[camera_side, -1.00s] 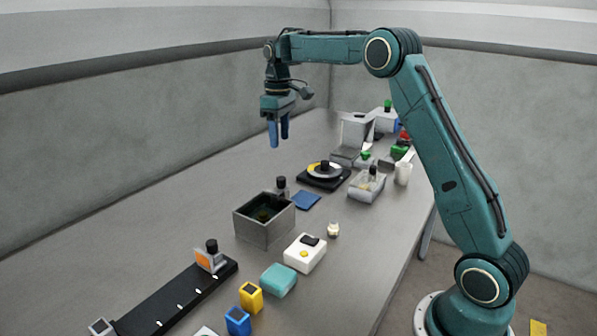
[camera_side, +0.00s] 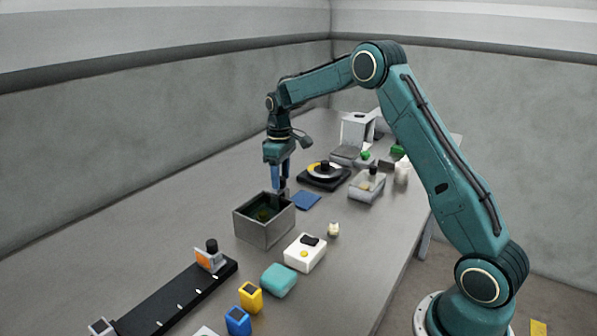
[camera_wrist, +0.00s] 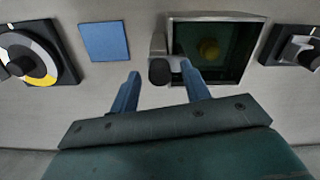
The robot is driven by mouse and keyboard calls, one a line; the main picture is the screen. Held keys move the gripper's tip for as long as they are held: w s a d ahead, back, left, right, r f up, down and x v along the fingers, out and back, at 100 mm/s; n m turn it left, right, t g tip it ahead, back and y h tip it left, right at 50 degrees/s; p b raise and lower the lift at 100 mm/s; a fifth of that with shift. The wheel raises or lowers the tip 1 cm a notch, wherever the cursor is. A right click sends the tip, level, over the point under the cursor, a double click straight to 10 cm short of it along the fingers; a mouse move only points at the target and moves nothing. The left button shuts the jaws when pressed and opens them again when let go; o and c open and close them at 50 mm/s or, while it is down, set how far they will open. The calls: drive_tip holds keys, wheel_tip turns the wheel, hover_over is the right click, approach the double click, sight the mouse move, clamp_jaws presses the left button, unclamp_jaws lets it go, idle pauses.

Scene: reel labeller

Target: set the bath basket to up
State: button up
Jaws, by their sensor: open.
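The bath is a grey open box (camera_side: 258,228) with dark green liquid, seen in the side view and at the upper right of the wrist view (camera_wrist: 217,17). A yellowish round thing (camera_wrist: 208,48) shows dimly inside, on the submerged basket. The basket's black-knobbed handle (camera_wrist: 159,72) stands at the bath's rim. My gripper (camera_side: 279,184) is open and pointing down at the far side of the bath. In the wrist view its blue fingertips (camera_wrist: 160,73) lie to either side of the knob, which looks ungripped. In the side view the fingers mostly hide the knob.
A blue square pad (camera_side: 306,201) lies just beyond the bath, with a black turntable (camera_side: 324,183) behind it. A black rail with a slider (camera_side: 180,298) lies at the front left. A white button box (camera_side: 305,258) stands to the right. The table's left side is clear.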

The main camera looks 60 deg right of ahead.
drive_tip(key=shift+f, duration=0.1)
clamp_jaws()
drive_tip(key=shift+r, duration=3.5)
drive_tip(key=shift+c, duration=0.4)
unclamp_jaws()
drive_tip(key=shift+o, duration=0.4)
drive_tip(key=shift+f, duration=0.1)
wheel_tip(320, 180, up, 14)
